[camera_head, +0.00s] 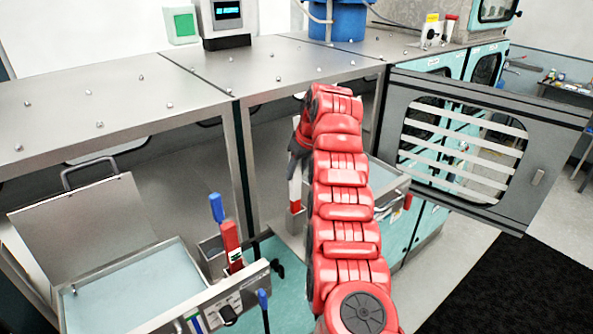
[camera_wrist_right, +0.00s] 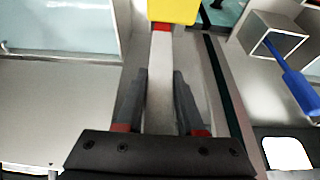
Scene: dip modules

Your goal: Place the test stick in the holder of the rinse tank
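My right gripper (camera_wrist_right: 160,78) points down at the end of the red arm. Its two dark fingers lie along both sides of a pale, narrow test stick (camera_wrist_right: 161,50). The stick has a red band at its far end in the right wrist view, beside a yellow block. In the head view the white and red stick (camera_head: 295,188) is below my gripper. Its lower end is at a small square metal holder (camera_head: 295,218); I cannot tell how deep it sits. My arm hides part of the tank there. My left gripper is not in view.
A second holder (camera_head: 209,247) stands to the left, with a blue-handled stick (camera_head: 216,208); a red handle (camera_head: 231,240) stands beside it. An open tank (camera_head: 135,290) with a raised lid is at the lower left. A steel table (camera_head: 200,75) runs behind. A grey windowed door (camera_head: 540,165) stands open at right.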

